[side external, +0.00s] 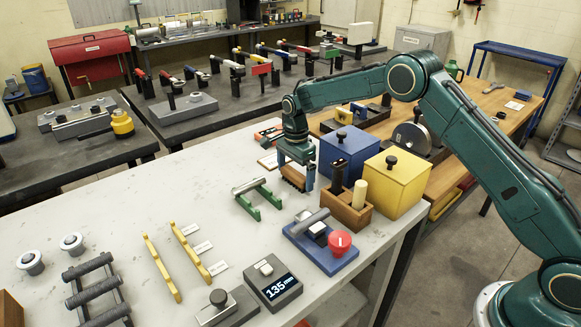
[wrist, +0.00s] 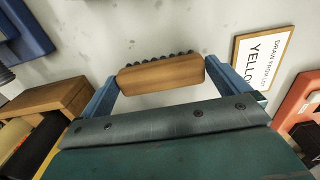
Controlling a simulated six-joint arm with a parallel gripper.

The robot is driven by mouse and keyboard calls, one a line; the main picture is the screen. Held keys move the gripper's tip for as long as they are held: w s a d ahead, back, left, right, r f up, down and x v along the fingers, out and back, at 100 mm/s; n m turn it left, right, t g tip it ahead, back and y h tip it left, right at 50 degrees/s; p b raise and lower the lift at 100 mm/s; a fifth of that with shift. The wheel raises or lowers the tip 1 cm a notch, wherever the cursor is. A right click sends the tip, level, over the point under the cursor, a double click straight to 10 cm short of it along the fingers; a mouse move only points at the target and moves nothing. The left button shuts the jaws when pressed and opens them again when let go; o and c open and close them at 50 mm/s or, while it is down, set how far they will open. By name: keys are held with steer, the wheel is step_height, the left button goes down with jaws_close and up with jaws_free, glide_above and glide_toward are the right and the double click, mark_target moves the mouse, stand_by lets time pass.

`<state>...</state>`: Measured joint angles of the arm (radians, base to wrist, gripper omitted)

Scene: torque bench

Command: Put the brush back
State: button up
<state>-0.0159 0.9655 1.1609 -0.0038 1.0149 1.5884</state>
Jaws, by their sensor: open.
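The brush (wrist: 160,76) has a wooden back and dark bristles, and lies between my gripper's two blue fingers in the wrist view. In the side view, the brush (side external: 292,178) is at the bench top, beneath my gripper (side external: 297,176). The jaws are open, with the fingers at the two ends of the brush; I cannot tell whether they touch it. A wooden box (side external: 345,213) holding a dark upright piece and a pale cylinder stands just right of the gripper. The box also shows at the left of the wrist view (wrist: 45,97).
A blue box (side external: 346,152) and a yellow box (side external: 396,185), both with black knobs, stand behind and right. A framed card (wrist: 262,62) lies right of the brush in the wrist view. Green supports with a rod (side external: 258,196) and a red button unit (side external: 338,243) are nearer the camera.

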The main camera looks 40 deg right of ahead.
mark_target(296, 173)
step_height(296, 173, up, 12)
steer(key=shift+f, duration=0.15)
stand_by(0.4)
stand_by(0.5)
steer(key=s+r+n+t, duration=0.3)
steer(key=s+r+n, duration=0.6)
steer(key=s+r, duration=0.95)
steer(key=s+f+n+t, duration=0.1)
steer(key=s+f+n, duration=0.2)
steer(key=s, duration=0.9)
steer(key=s+d+f+n+t, duration=0.1)
steer(key=s+f+n, duration=0.2)
steer(key=s+n, duration=0.3)
steer(key=s, duration=0.5)
steer(key=shift+s+t, duration=0.3)
steer(key=shift+s, duration=0.05)
steer(key=shift+f, duration=0.1)
